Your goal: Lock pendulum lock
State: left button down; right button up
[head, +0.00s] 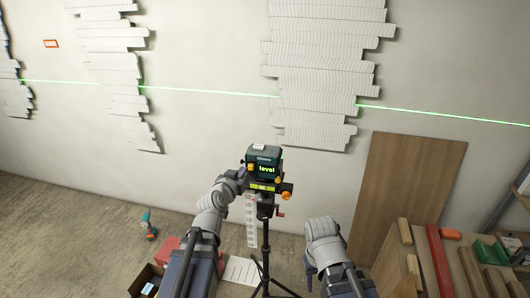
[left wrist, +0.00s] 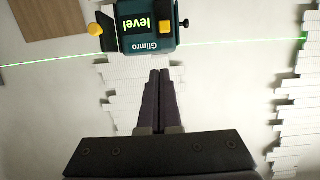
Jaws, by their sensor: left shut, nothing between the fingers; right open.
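A dark green laser level (head: 264,168) stands on a black tripod (head: 265,240) in front of the wall. Its lit display reads "level", and it shows upside down in the left wrist view (left wrist: 140,28). An orange knob (left wrist: 95,29) and an orange-yellow part (left wrist: 166,28) sit on its face; I cannot tell which is the pendulum lock. My left gripper (head: 241,175) is beside the level's left side; in the left wrist view its fingers (left wrist: 160,74) are shut and empty, apart from the body. My right gripper (head: 309,270) is low, right of the tripod, its fingers partly hidden.
A green laser line (head: 210,92) crosses the wall and its white slatted reliefs (head: 325,65). A brown board (head: 407,190) leans at right, by a wooden bench (head: 435,255) with coloured blocks. A teal drill (head: 149,225) lies on the floor at left.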

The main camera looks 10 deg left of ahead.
pick_arm(q)
jog(key=shift+w+a+r, duration=0.4)
jog(key=shift+r, duration=0.25)
pick_arm(e)
jog(key=shift+w+d+r, duration=0.2)
jog(key=shift+w+d, duration=0.1)
jog(key=shift+d, duration=0.05)
pick_arm(q)
jog(key=b, duration=0.3)
send_over(251, 167)
jog(key=s, duration=0.1)
notch_tip(251, 167, down, 3)
jog(key=shift+s+a+r, duration=0.15)
jog(key=shift+s+f+b, duration=0.25)
jog(key=shift+f+b, duration=0.7)
jog(key=shift+f, duration=0.25)
jog(key=shift+f+b, duration=0.7)
pick_arm(e)
notch_tip(251, 167, down, 6)
jog(key=shift+f, duration=0.2)
